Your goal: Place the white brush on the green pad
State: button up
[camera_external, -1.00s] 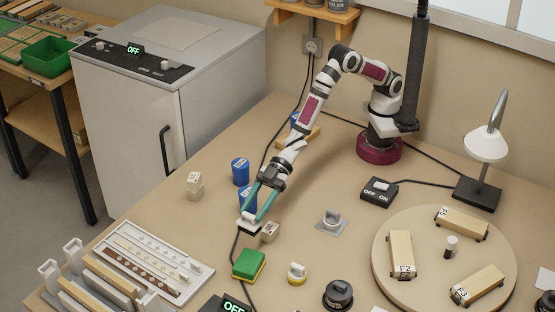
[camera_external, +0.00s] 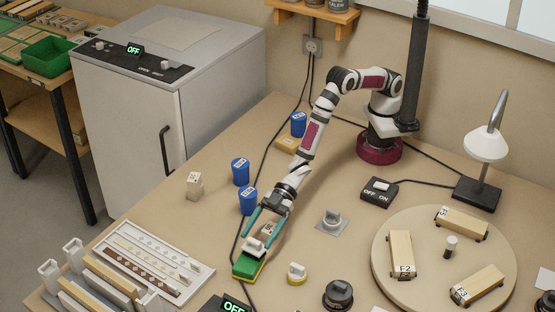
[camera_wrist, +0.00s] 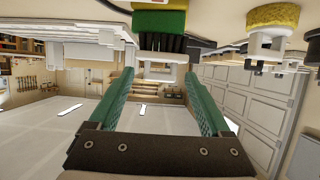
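The white brush (camera_external: 252,246) stands on the green pad (camera_external: 248,268), a green-topped block with a yellow lower layer. In the wrist view, which is upside down, the brush (camera_wrist: 158,72) has black bristles that meet the green pad (camera_wrist: 158,21). My gripper (camera_external: 257,241) is just above the pad. Its two teal fingers are apart, one on each side of the brush; the wrist view also shows the gripper (camera_wrist: 160,74), with a narrow gap between each finger and the white handle. The fingers hide part of the brush in the external view.
A yellow-and-white round piece (camera_external: 297,273) stands right of the pad. Blue cups (camera_external: 248,199) stand behind, a white rack (camera_external: 155,262) lies to the left, and a round turntable (camera_external: 425,285) is at the right.

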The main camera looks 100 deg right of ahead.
jog(key=shift+r, duration=0.2)
jog(key=v, duration=1.2)
jog(key=s+d+r+m+g+h, duration=0.1)
jog(key=s+d+r+m+h, duration=0.15)
jog(key=d, duration=0.45)
jog(key=s+d+r+m+g+h, duration=0.1)
jog(key=d+r+m+h, duration=0.15)
jog(key=d, duration=0.55)
jog(key=s+d+r+m+g+h, duration=0.1)
jog(key=s+d+m+h, duration=0.15)
jog(key=d, duration=0.45)
jog(key=s+d+r+m+g, duration=0.2)
jog(key=s+d+m+g, duration=0.1)
jog(key=s, duration=0.9)
jog(key=s+d+r+m+g, duration=0.1)
jog(key=s+d+m+g, duration=0.2)
jog(key=s, duration=1)
jog(key=shift+d+r+m+g, duration=0.3)
jog(key=shift+d+r+m, duration=0.05)
jog(key=shift+d+m, duration=0.2)
